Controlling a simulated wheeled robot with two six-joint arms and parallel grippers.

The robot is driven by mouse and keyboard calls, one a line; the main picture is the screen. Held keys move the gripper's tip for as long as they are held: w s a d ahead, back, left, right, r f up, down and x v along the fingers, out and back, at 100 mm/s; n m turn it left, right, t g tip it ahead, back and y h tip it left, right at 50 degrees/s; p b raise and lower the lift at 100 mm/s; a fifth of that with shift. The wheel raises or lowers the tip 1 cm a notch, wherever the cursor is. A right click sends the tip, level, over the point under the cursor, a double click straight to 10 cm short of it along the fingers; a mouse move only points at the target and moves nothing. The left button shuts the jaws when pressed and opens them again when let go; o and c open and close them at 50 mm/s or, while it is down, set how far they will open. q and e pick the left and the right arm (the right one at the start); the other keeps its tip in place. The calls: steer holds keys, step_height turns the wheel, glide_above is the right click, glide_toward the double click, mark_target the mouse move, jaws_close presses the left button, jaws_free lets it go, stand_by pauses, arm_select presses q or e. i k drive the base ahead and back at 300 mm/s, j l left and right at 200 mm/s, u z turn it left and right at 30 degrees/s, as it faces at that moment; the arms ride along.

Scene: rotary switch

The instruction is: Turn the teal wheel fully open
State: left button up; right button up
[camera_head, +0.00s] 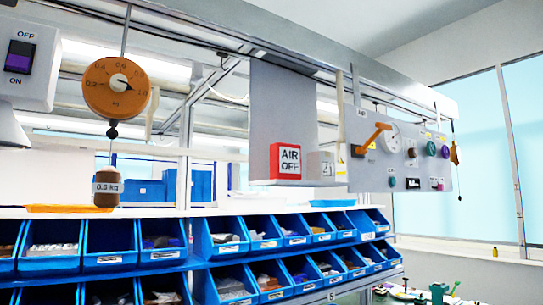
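A grey control panel (362,176) hangs at the right of the head view, seen at a slant. A small round teal knob (392,182) sits low on it. A green wheel (445,152) is near its right end, beside a purple wheel (431,148). All are small here, so I cannot be sure which is the teal wheel or how far it is turned. Nothing covers these controls. Neither of my grippers is in view.
The panel also carries an orange lever (373,139) and a round gauge (391,138). An "AIR OFF" sign (285,162) hangs to its left. Blue bins (109,262) fill the rack below. An orange dial scale (117,88) with a hanging weight (107,188) is at left.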

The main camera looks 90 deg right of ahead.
mark_target(431, 148)
steer(key=j+z, duration=0.1)
steer(key=z, duration=0.3)
steer(key=k+z, duration=0.1)
steer(key=z, duration=0.35)
steer(key=j+z, duration=0.15)
steer(key=z, duration=2.75)
steer(key=i+l+u, duration=0.1)
steer(key=i+l, duration=0.85)
steer(key=l, duration=0.2)
steer(key=u, duration=0.05)
